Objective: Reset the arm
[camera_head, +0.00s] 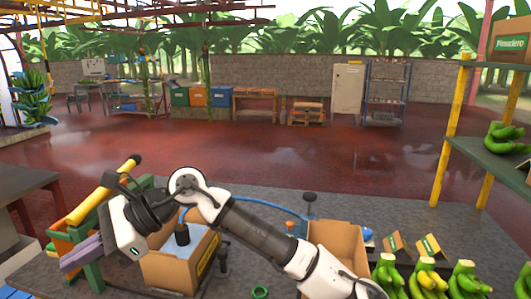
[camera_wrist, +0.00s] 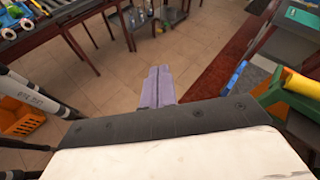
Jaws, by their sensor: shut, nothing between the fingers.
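My white and black arm reaches across the front of the head view and bends toward the left. My gripper (camera_head: 68,266) has purple fingers that lie together, with nothing between them. It points to the lower left, near a green and yellow stand (camera_head: 85,245). In the wrist view the purple fingers (camera_wrist: 158,72) also lie side by side over the tiled floor. Nothing is held.
An open cardboard box (camera_head: 180,262) stands behind and below my arm, with another (camera_head: 338,240) to its right. Green bananas (camera_head: 430,280) line the lower right. A yellow-posted shelf (camera_head: 490,150) stands at the right. The red floor (camera_head: 290,165) beyond is clear.

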